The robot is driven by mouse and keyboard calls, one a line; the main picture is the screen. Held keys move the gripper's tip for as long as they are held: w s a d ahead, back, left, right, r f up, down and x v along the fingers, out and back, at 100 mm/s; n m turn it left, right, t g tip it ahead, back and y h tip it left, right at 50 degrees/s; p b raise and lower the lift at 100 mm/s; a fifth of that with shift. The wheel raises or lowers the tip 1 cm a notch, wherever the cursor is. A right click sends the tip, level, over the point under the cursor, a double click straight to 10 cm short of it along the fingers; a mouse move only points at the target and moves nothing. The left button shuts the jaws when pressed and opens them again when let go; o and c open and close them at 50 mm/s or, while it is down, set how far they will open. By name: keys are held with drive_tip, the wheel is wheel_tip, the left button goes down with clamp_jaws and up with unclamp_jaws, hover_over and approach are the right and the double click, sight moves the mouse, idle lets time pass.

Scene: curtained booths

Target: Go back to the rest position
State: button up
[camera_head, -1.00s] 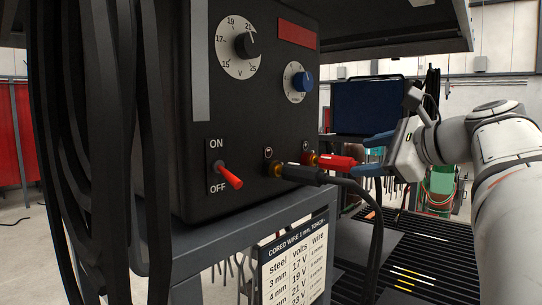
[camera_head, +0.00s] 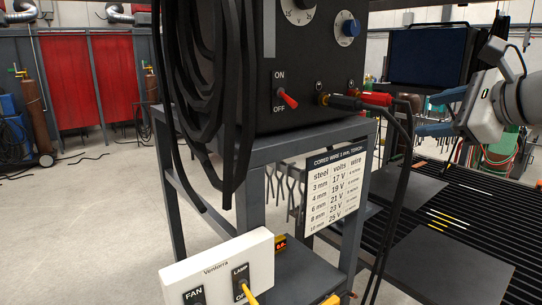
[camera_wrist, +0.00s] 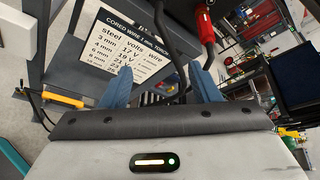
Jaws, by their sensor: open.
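My gripper (camera_head: 430,113) is at the right of the head view, its two blue fingers spread and nothing between them. In the wrist view my gripper (camera_wrist: 161,84) also shows its fingers apart and empty. The red plug (camera_head: 376,98) sits in a socket on the front of the black welding machine (camera_head: 305,60), to the left of my fingers and clear of them. The red plug also shows in the wrist view (camera_wrist: 206,28). A black plug (camera_head: 345,103) sits in the socket beside it, with a cable hanging down.
The machine stands on a grey cart with a settings chart (camera_head: 333,187). A slatted table (camera_head: 470,215) with plates and rods lies below my arm. A white switch box (camera_head: 220,270) is in front. Red curtains (camera_head: 85,85) and open floor are at the left.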

drive_tip(key=s+a+f+n+g, duration=0.1)
drive_tip(key=a+f+n+g, duration=0.2)
drive_tip(key=f, duration=0.4)
drive_tip(key=s+a+f+n+g+h, duration=0.1)
drive_tip(key=a+f+n, duration=0.25)
drive_tip(key=f, duration=0.35)
drive_tip(key=s+a+f+n+g, duration=0.2)
drive_tip(key=a+f+n, duration=0.15)
drive_tip(key=f, duration=0.35)
drive_tip(key=s+a+f+n+g+h, duration=0.1)
drive_tip(key=s+a+f+n+h, duration=0.1)
drive_tip(key=s+f+n, duration=0.3)
drive_tip(key=s+a+f+n+g+h+b, duration=0.1)
drive_tip(key=s+f+n, duration=0.4)
drive_tip(key=f, duration=0.6)
drive_tip(key=shift+a+n+g+h+b, duration=0.4)
drive_tip(key=shift+n+g+h, duration=0.3)
drive_tip(key=shift+n, duration=0.4)
drive_tip(key=shift+s, duration=0.1)
drive_tip(key=shift+c, duration=0.4)
